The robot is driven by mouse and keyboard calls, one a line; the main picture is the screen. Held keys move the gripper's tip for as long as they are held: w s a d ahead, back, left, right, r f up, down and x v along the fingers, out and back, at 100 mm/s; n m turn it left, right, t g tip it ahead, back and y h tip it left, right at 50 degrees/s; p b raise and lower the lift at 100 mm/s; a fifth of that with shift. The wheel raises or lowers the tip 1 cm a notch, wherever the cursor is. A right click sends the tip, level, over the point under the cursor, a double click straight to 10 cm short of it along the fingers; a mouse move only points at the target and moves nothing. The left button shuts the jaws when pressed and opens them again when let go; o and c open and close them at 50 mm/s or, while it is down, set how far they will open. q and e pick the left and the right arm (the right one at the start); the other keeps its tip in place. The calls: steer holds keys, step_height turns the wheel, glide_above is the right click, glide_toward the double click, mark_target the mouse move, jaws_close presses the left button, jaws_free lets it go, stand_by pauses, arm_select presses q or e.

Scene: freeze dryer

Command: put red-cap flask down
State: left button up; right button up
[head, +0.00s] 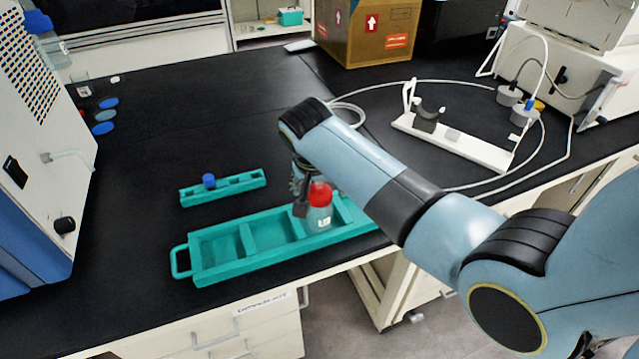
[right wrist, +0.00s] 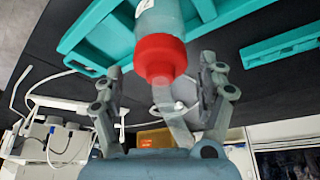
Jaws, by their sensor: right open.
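The red-cap flask (head: 318,218) is clear with a red cap and a small white label. It stands upright at the long teal tray (head: 205,272), in a compartment right of the middle; its base contact is hard to make out. It also shows in the right wrist view (right wrist: 160,55), cap toward me. My right gripper (head: 301,200) is beside the flask's cap in the head view, partly hidden by its own arm. In the right wrist view my right gripper (right wrist: 165,78) is open, its fingers apart on either side of the cap, with gaps visible. My left gripper is not in view.
A small teal rack (head: 240,183) with a blue-capped vial (head: 209,181) lies behind the tray. Blue discs (head: 103,128) lie at the left by the white machine (head: 30,150). A white stand (head: 455,143) and cables are at the right, a cardboard box (head: 368,32) at the back.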

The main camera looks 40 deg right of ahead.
steer(key=shift+a+r, duration=0.1)
steer(key=shift+r, duration=0.4)
steer(key=v, duration=1.1)
steer(key=shift+s, duration=0.15)
